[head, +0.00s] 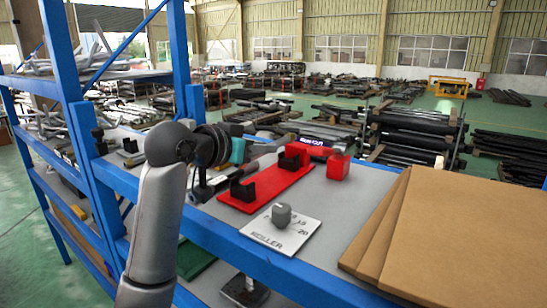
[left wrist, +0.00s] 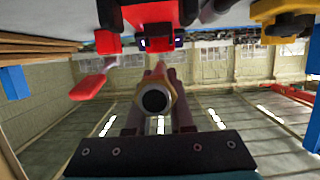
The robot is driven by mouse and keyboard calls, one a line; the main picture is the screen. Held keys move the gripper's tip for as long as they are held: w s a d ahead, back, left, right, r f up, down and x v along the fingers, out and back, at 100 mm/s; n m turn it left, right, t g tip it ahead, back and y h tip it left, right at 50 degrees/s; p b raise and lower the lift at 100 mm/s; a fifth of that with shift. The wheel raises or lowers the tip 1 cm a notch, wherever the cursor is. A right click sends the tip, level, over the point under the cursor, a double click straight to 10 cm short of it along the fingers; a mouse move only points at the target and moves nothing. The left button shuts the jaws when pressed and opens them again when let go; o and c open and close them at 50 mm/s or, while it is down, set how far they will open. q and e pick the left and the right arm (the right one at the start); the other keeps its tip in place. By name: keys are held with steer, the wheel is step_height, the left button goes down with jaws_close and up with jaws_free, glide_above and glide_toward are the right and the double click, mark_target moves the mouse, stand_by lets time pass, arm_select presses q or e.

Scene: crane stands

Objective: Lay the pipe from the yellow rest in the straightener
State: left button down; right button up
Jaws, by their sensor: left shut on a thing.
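My left gripper (head: 260,151), with a teal body, reaches over the shelf top behind the red straightener base (head: 268,186). In the left wrist view the gripper (left wrist: 156,110) is shut on the pipe (left wrist: 155,101), seen end-on with a dark bore and a brass-coloured collar. A yellow rest (left wrist: 287,22) shows at the upper right of that view; I cannot make it out in the head view. The cradles look empty. My right gripper is not in view.
Brown boards (head: 460,235) are stacked at the right. A blue upright (head: 68,80) and front rail (head: 265,260) frame the shelf. Grey top is bare between knob plate and boards.

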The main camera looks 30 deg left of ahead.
arm_select(q)
steer(key=shift+r, duration=0.15)
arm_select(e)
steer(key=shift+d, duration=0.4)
arm_select(q)
steer(key=shift+a, duration=0.15)
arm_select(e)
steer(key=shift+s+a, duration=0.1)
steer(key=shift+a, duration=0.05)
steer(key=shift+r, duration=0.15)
arm_select(q)
steer(key=shift+p, duration=0.4)
steer(key=shift+f+b, duration=1.35)
steer(key=shift+f, duration=0.75)
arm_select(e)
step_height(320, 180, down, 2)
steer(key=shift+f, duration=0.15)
arm_select(q)
steer(key=c, duration=0.7)
jaws_free()
